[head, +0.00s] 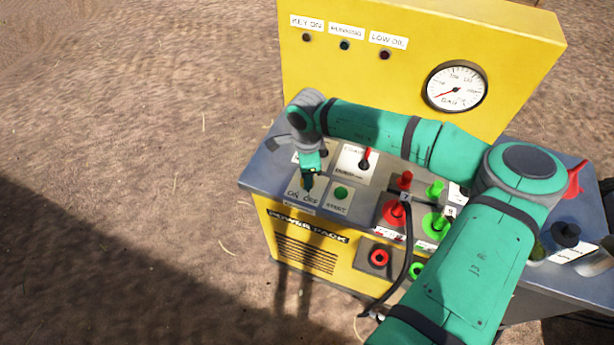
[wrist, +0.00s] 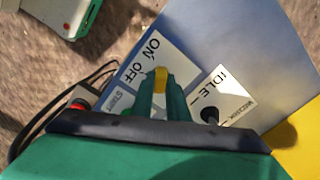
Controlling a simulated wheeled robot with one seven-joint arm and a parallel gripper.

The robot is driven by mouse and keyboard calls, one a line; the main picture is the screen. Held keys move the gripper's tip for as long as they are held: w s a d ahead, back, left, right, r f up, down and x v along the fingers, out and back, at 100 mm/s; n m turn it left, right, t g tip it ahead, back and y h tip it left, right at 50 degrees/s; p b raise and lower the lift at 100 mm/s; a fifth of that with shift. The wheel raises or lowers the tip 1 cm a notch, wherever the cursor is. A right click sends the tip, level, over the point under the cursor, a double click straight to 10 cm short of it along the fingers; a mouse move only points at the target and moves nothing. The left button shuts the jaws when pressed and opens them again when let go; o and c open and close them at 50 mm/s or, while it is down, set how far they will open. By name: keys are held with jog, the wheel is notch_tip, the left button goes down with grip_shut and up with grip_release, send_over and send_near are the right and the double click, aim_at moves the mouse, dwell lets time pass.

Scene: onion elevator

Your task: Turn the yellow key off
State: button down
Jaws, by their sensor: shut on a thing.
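The yellow key (wrist: 161,79) stands at the white ON/OFF plate (wrist: 143,62) in the wrist view. My gripper (wrist: 160,90) is shut on the key, with a green finger on each side of it. In the head view my gripper (head: 307,184) reaches down over the ON/OFF plate (head: 303,194) at the front left of the console top. There the fingers hide most of the key. I cannot tell exactly which label the key points at.
A green START button (head: 341,193) sits just right of the plate. A red-handled lever (head: 365,157) stands behind it. Red and green connectors (head: 395,210) with a black cable are further right. The yellow panel (head: 420,50) rises behind, with lamps and a gauge (head: 456,87).

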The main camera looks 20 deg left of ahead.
jog(key=c, duration=1.7)
grip_release()
notch_tip(320, 180, up, 11)
jog(key=shift+f, duration=0.1)
